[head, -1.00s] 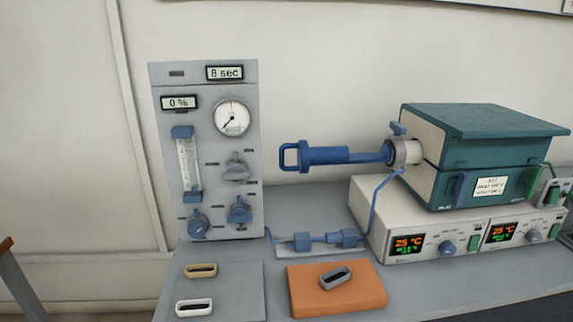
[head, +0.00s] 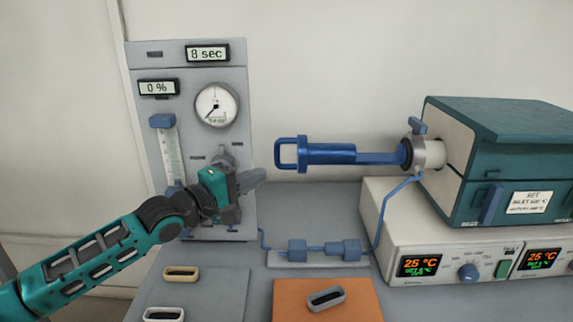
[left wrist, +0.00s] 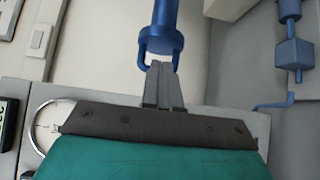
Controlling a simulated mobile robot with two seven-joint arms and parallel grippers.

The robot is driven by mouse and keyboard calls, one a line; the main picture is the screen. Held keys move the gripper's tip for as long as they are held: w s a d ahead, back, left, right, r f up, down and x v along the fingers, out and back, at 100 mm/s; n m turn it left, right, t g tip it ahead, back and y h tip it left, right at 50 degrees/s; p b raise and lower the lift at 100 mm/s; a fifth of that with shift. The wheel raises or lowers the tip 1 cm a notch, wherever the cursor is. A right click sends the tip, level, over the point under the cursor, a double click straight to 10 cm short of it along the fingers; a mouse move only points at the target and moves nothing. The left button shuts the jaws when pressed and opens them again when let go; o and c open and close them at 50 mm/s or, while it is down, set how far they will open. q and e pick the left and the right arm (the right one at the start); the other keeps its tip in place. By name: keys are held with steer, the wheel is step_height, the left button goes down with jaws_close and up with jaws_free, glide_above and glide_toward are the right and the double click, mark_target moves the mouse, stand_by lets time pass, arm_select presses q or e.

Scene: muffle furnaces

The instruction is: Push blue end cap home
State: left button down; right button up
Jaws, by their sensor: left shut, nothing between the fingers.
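The blue end cap (head: 328,153) has a loop handle at its left end and sticks out level to the left of the furnace tube's metal collar (head: 430,153). A blue rod section shows between the cap body and the collar. My left gripper (head: 262,174) is shut and empty, left of and slightly below the handle in the head view. In the left wrist view the closed fingertips (left wrist: 163,68) overlap the open end of the handle loop (left wrist: 161,40); I cannot tell whether they touch. My right gripper is not in view.
A grey gas panel (head: 140,70) with dials stands behind my left gripper. Blue tubing fittings (head: 325,250) lie below the cap. The teal furnace (head: 500,130) sits on a control box at right.

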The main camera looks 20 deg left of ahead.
arm_select(q)
steer(key=x, duration=0.8)
steer(key=shift+w, duration=0.25)
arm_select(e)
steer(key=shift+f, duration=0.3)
arm_select(q)
steer(key=shift+d, duration=0.25)
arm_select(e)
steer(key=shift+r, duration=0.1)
